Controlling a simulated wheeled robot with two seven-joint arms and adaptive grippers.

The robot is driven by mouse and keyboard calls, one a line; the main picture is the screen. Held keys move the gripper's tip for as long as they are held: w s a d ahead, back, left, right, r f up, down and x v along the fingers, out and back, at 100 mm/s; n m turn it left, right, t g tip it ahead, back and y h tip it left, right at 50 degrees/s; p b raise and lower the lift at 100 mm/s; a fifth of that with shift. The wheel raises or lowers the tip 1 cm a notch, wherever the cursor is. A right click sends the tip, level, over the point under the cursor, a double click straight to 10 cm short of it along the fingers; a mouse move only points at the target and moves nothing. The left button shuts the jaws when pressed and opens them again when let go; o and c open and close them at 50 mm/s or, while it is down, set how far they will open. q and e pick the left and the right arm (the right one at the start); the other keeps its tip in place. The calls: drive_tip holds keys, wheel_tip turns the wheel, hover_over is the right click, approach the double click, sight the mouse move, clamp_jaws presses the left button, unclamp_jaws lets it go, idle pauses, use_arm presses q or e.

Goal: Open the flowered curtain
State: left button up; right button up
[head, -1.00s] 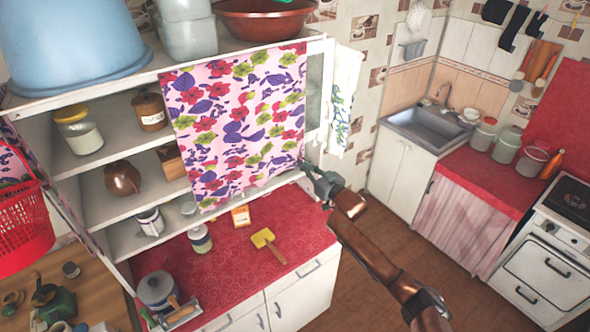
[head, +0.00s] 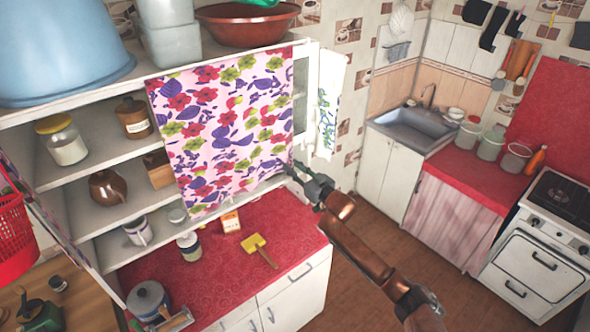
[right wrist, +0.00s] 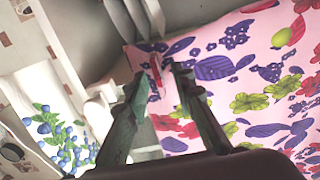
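The flowered curtain (head: 225,125), pink with red, purple and yellow-green flowers, hangs across the right part of the open shelf unit. It covers the shelves behind it, while the left part stands uncovered. My right gripper (head: 291,170) is at the curtain's right edge, near its lower corner. In the right wrist view the fingers of this gripper (right wrist: 163,78) are drawn close together, with a strip of the curtain (right wrist: 235,75) between the tips. It looks shut on that edge. My left gripper is not in view.
The shelf unit (head: 90,225) holds jars, a brown jug (head: 106,187) and a mug. A white towel with blue berries (head: 327,105) hangs right of the curtain. A yellow scraper (head: 258,248) lies on the red counter (head: 290,235) below. Bare floor lies to the right.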

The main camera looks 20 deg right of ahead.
drive_tip(key=v, duration=1.2)
